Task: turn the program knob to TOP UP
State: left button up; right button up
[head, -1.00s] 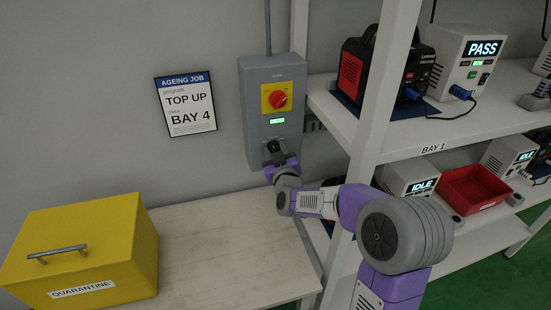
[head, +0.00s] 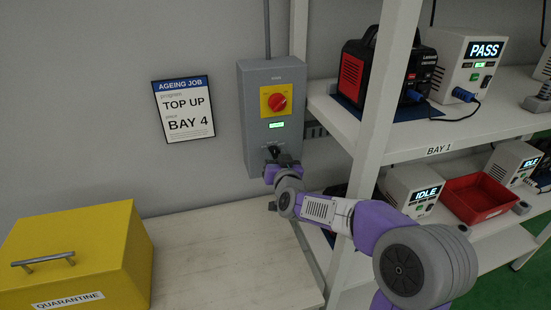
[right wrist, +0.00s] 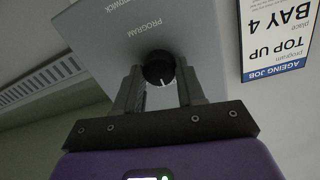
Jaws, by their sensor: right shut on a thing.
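The program knob (right wrist: 158,68) is a black round knob with a white pointer mark, on the lower front of the grey wall box (head: 255,103). In the right wrist view the mark is on the knob's lower edge, slightly right of centre; that view is upside down. My right gripper (right wrist: 160,82) is shut on the knob, one finger on each side. In the head view the right gripper (head: 275,154) hides much of the knob. The job card (head: 184,109) reads TOP UP, BAY 4. I cannot read a TOP UP mark around the knob. My left gripper is not in view.
A red rotary switch (head: 277,101) and a small lit green display (head: 277,125) sit above the knob. A yellow QUARANTINE box (head: 75,255) stands on the pale bench (head: 220,250). A white shelf post (head: 375,130) stands right of the wall box, close to my right arm.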

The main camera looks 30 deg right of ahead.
jog(key=o, duration=1)
jog(key=shift+o, duration=0.2)
jog(key=p+v, duration=0.1)
jog(key=v, duration=0.6)
jog(key=shift+s, duration=0.3)
jog(key=shift+a+r, duration=0.1)
jog(key=shift+a, duration=0.05)
